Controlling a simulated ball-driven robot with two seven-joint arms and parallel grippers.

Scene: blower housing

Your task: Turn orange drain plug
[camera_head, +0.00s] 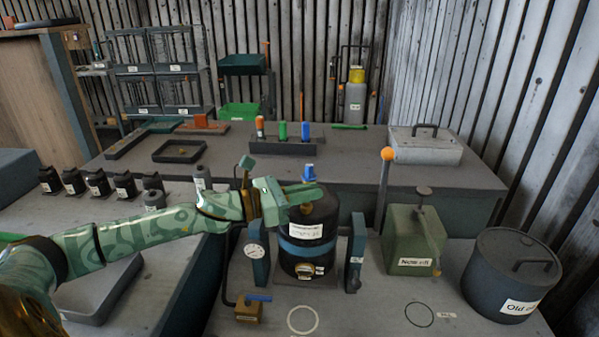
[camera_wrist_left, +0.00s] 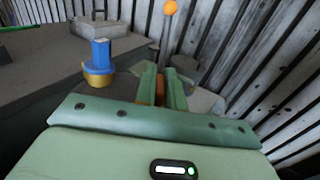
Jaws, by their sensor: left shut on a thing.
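A dark cylindrical housing (camera_head: 323,212) with a blue band stands upright on the front table between two blue-grey side posts. My left gripper (camera_head: 318,192) reaches in from the left over its top. In the left wrist view, the fingers (camera_wrist_left: 162,88) are closed on the orange drain plug (camera_wrist_left: 160,90), which shows only as a narrow orange strip between them. The rest of the plug is hidden by the fingers. A blue fitting (camera_head: 308,173) sits behind the fingers; the left wrist view shows it on a gold base. My right gripper is not in view.
A lever with an orange ball (camera_head: 387,153) stands right of the housing. A green "New oil" can (camera_head: 408,240) and a dark "Old oil" pot (camera_head: 490,275) stand further right. A gauge (camera_head: 254,251) and blue-handled valve (camera_head: 250,308) are on the left.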

